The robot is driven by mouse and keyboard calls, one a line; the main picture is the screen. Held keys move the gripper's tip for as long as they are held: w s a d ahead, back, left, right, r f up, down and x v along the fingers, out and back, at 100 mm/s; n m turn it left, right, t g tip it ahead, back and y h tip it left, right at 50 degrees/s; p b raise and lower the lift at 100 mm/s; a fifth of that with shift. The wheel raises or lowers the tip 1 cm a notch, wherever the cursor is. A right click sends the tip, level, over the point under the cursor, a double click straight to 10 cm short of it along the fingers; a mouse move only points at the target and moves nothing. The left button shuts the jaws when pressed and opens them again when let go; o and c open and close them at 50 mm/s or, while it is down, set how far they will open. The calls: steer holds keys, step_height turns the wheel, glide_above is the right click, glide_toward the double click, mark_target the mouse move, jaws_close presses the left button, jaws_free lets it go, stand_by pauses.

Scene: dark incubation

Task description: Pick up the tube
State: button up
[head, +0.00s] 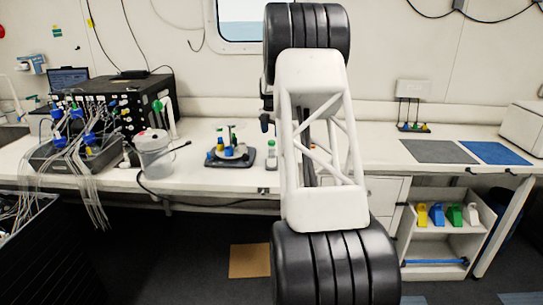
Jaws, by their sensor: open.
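A small clear tube-like container with a green cap (271,156) stands upright on the bench, just left of my arm. It may be the tube, but it is too small to be sure. Left of it, a dark stand (231,162) holds small blue, yellow and green pieces. My arm's large white and black links fill the middle of the view, and my gripper does not show. Part of the bench behind the arm is hidden.
The white bench (195,179) runs across the view. A clear lidded bucket (153,153) stands left, beside a device with many hoses (78,150). Grey (438,152) and blue (496,153) mats lie right. A low shelf (432,240) holds colored items.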

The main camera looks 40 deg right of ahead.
steer(key=shift+d+f, duration=0.1)
steer(key=shift+d, duration=0.05)
steer(key=shift+f, duration=1.2)
steer(key=shift+f, duration=0.1)
steer(key=shift+f, duration=2.5)
steer(key=shift+c, duration=0.4)
steer(key=c, duration=0.9)
